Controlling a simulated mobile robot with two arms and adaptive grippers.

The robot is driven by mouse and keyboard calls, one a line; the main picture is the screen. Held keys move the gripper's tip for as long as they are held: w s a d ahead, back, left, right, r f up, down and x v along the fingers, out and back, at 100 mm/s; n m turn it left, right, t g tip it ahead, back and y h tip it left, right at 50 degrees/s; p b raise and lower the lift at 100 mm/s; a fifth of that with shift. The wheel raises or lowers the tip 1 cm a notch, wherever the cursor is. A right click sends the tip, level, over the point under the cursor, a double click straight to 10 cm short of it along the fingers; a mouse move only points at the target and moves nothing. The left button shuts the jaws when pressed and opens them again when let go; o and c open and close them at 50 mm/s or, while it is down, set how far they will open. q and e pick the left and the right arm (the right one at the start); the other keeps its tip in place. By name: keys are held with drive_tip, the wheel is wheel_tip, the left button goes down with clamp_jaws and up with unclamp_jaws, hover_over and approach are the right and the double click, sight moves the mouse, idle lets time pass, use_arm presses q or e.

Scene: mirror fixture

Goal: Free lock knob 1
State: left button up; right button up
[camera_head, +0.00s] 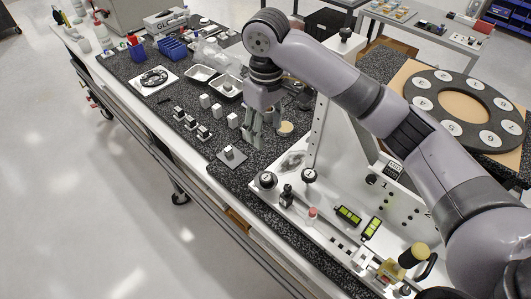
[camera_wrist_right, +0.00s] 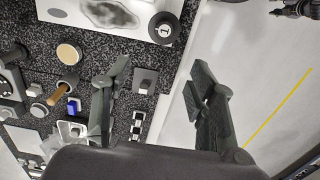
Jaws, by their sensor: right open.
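Lock knob 1 (camera_head: 267,180) is a round black knob with a pale number disc, on the near left corner of the white fixture plate (camera_head: 328,238). In the right wrist view the knob (camera_wrist_right: 164,28) shows its "1" clearly, near the top. My right gripper (camera_head: 262,130) points down above the speckled worktop, to the far side of the knob and apart from it. Its two fingers (camera_wrist_right: 160,75) are spread, with nothing held between them. My left gripper is not in view.
A grey block with a small knob (camera_head: 232,155) stands close to my right gripper. Several small blocks, white trays (camera_head: 200,74) and a blue rack (camera_head: 172,48) lie further back. A second black knob (camera_head: 309,175) and an upright white plate stand on the fixture. Open floor lies left.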

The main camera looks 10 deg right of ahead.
drive_tip(key=p, duration=0.3)
hover_over(266, 177)
wheel_tip(266, 177, down, 10)
drive_tip(key=shift+d+f, duration=0.1)
wheel_tip(266, 177, down, 5)
drive_tip(key=shift+f+p, duration=0.15)
drive_tip(key=shift+p, duration=0.6)
drive_tip(key=shift+f, duration=0.65)
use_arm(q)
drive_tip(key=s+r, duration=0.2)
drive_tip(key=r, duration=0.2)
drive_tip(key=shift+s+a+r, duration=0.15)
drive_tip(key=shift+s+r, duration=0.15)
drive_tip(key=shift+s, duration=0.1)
use_arm(e)
drive_tip(key=shift+c, duration=0.4)
